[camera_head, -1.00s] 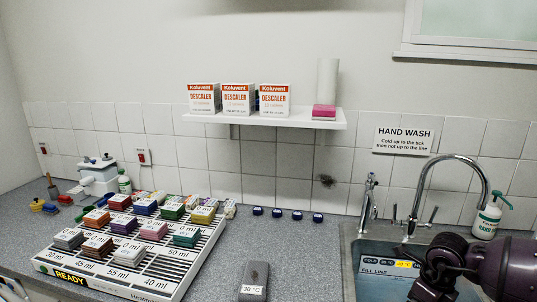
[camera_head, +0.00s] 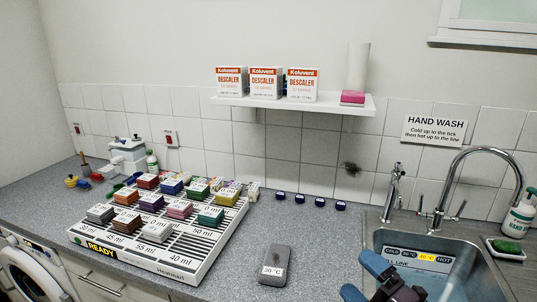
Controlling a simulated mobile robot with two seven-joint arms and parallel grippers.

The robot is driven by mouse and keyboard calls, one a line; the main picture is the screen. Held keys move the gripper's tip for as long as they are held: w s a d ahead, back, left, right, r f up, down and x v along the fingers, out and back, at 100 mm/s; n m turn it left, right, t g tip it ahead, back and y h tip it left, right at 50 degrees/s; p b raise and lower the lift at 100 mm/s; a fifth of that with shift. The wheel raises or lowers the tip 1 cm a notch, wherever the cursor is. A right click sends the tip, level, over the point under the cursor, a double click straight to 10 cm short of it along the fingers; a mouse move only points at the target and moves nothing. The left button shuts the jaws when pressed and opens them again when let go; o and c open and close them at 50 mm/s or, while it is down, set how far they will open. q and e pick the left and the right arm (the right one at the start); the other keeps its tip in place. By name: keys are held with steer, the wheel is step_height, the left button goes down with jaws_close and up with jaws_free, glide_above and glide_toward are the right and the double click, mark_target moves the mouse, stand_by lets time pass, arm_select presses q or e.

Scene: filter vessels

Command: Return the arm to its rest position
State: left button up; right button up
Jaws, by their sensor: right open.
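My right gripper (camera_head: 358,276) shows at the bottom edge, over the front left of the sink (camera_head: 455,268). Its two blue fingers are spread apart with nothing between them. The rest of my right arm is cut off by the bottom edge. My left gripper is not in view. A grey block marked 30 °C (camera_head: 274,264) lies on the counter to the left of my right gripper, apart from it.
A white rack (camera_head: 150,262) marked READY holds several coloured blocks. A shelf (camera_head: 330,104) with descaler boxes hangs on the wall.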

steer(key=s+d+f+m+g+h, duration=0.1)
steer(key=s+d+f+m+h, duration=0.15)
steer(key=d+m+h, duration=0.4)
steer(key=s+d+f+m+g+h, duration=0.1)
steer(key=s+d+f+m+h, duration=0.2)
steer(key=m+h, duration=0.55)
steer(key=s+f+m+g+y, duration=0.1)
steer(key=s+f+m+g, duration=0.35)
steer(key=s, duration=0.35)
steer(key=s+f+m+g+y, duration=0.2)
steer(key=s+f+m+g, duration=0.3)
steer(key=s, duration=0.4)
steer(key=w+f+n+t+b, duration=0.1)
steer(key=w+f+t+b, duration=0.2)
steer(key=f, duration=0.8)
steer(key=w+f+t+b, duration=0.3)
steer(key=f+b, duration=0.4)
steer(key=f, duration=0.4)
steer(key=shift+w+d+f+n+y, duration=0.2)
steer(key=shift+w+d+n+y, duration=0.05)
steer(key=shift+n+y, duration=0.1)
